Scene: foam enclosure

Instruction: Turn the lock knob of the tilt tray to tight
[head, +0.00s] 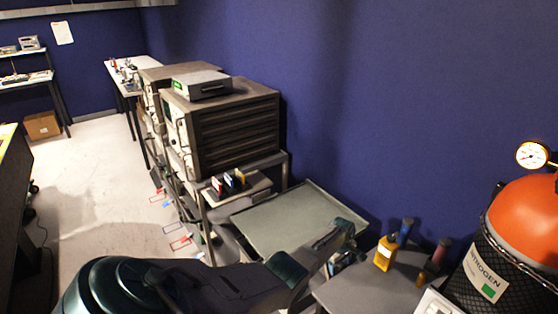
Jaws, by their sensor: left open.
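The tilt tray (285,217) is a flat grey-green panel with a thin raised rim, right of the equipment rack and near the blue wall. My left gripper (343,240) reaches in from the lower left, over the tray's near right corner. It is open, and I see nothing held between its fingers. The lock knob cannot be made out; my left arm and gripper cover the tray's near edge. I cannot tell whether the gripper touches the tray. My right gripper is not in view.
A rack of grey instruments (235,130) stands left of the tray. A grey side table (355,290) at right holds a yellow meter (386,252) and several tool handles. An orange-topped nitrogen cylinder (520,225) with a gauge stands at far right. Floor (95,190) is clear at left.

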